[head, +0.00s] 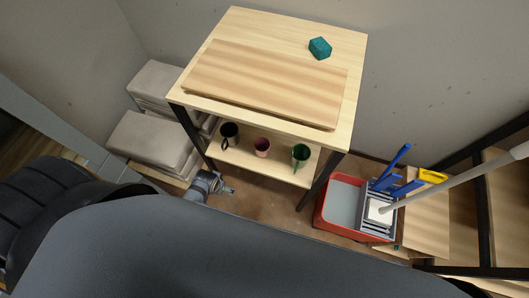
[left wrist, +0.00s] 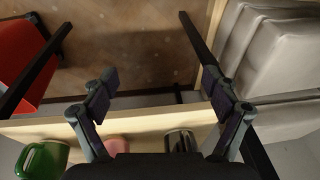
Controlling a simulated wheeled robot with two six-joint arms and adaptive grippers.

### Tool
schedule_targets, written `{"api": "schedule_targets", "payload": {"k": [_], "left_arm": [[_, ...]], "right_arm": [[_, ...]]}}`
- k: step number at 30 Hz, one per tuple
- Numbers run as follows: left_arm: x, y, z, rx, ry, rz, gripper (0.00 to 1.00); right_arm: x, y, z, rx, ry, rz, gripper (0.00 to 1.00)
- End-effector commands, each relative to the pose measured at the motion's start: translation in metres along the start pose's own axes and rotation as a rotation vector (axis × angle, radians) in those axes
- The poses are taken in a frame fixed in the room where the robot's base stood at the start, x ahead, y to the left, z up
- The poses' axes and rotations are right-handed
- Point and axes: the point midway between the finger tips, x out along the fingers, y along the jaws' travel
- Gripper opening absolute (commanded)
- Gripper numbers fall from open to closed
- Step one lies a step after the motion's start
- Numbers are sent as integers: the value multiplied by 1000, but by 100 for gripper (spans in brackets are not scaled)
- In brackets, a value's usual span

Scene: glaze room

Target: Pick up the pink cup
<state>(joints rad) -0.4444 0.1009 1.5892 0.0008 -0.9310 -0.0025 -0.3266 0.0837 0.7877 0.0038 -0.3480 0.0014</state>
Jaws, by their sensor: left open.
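The pink cup (head: 262,147) stands on the lower shelf (head: 236,156) of the wooden table, between a black cup (head: 229,133) on its left and a green cup (head: 300,154) on its right. My left gripper (head: 229,190) is in front of and below the shelf edge, apart from the cups. In the left wrist view the gripper (left wrist: 157,82) is open with nothing between its fingers. The pink cup (left wrist: 116,146) shows there at the bottom, partly hidden by the gripper body, beside the black cup (left wrist: 181,141) and the green cup (left wrist: 42,159). My right gripper is not in view.
The table top (head: 290,32) above the shelf carries a wooden board (head: 265,82) and a teal block (head: 320,48). Dark table legs (head: 320,180) flank the shelf. A red mop bucket (head: 331,207) stands right; grey cushions (head: 150,140) are stacked left.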

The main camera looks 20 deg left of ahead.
Motion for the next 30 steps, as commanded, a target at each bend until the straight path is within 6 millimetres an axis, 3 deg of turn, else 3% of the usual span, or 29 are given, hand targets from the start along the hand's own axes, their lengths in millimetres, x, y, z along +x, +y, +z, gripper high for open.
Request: {"api": "schedule_targets", "payload": {"k": [1,10,15,30], "left_arm": [[7,2,-8,4,13,0,87],[-32,13,-55,82,54,24,87],[-41,28,-85,260,65,85,87],[-33,80,-211,1052,176,402,87]], "right_arm": [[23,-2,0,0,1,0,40],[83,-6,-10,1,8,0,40],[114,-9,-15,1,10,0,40],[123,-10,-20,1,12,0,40]]}}
